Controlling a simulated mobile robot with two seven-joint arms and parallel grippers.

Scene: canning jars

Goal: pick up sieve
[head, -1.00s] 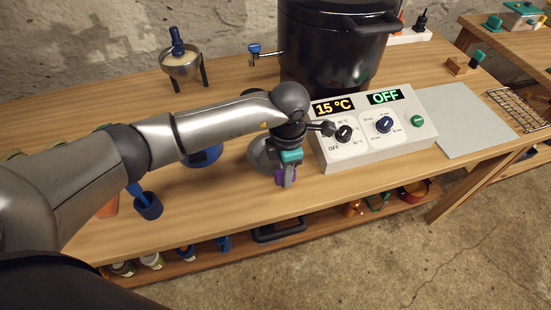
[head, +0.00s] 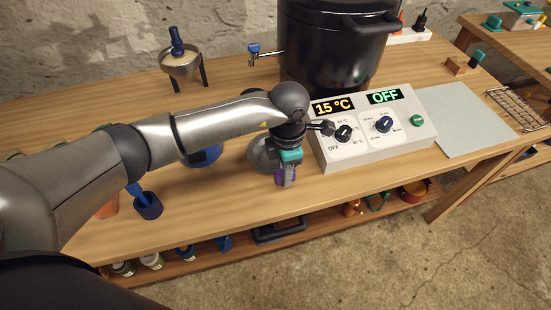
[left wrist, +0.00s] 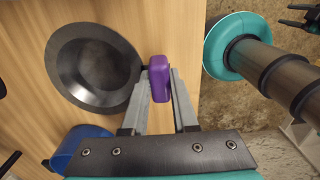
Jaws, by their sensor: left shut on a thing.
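The sieve is a grey round bowl (head: 262,152) with a purple handle, on or just above the workbench left of the control box. In the left wrist view its dark bowl (left wrist: 92,72) lies at the left, and the purple handle (left wrist: 160,78) is between the fingertips. My left gripper (head: 285,180) points down near the bench's front edge, shut on the purple handle; it also shows in the left wrist view (left wrist: 160,92). My gripper and wrist hide part of the sieve in the head view. I cannot tell whether the bowl touches the bench.
The white control box (head: 375,130) stands close to the right of my gripper, with a big black pot (head: 335,45) behind it. A pale mat (head: 463,125) lies clear at the right.

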